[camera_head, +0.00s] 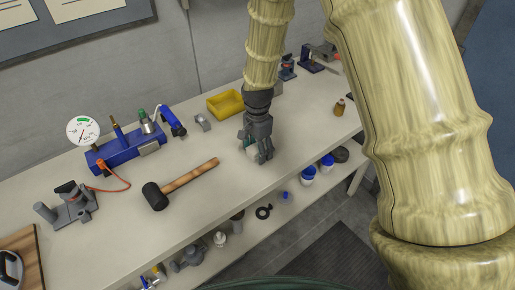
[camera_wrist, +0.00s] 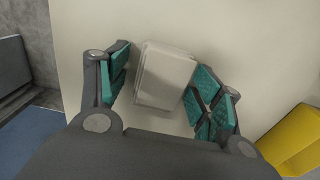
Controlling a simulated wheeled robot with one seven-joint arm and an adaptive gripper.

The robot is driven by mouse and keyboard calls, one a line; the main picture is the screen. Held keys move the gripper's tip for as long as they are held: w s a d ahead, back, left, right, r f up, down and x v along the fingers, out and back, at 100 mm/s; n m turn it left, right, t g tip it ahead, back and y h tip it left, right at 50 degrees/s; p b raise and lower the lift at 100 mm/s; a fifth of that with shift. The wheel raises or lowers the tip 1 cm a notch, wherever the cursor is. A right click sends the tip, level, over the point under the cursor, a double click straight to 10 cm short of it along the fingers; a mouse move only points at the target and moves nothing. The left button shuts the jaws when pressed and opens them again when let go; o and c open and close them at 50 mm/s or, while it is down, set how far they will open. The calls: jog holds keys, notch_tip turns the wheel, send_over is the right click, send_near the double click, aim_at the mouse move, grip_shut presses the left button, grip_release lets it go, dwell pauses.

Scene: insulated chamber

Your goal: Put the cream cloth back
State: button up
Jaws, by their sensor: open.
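The cream cloth (camera_wrist: 165,77) is a small, pale folded block on the bench top. In the wrist view it lies between the two green-padded fingers of my gripper (camera_wrist: 168,88). The fingers are open on either side of it; the left pad looks close to its edge. In the head view my gripper (camera_head: 259,150) points down at the bench, and the cloth is mostly hidden behind the fingers, with only a pale bit showing.
The bench (camera_head: 205,205) is bare just in front of my gripper. A yellow bin (camera_head: 226,104) stands behind it. A mallet (camera_head: 180,184) and a blue gauge device (camera_head: 125,151) lie to the left. A small brown bottle (camera_head: 339,107) stands to the right.

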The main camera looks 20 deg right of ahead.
jog(key=shift+r, duration=0.15)
notch_tip(320, 180, up, 12)
jog(key=b, duration=0.2)
dwell(0.5)
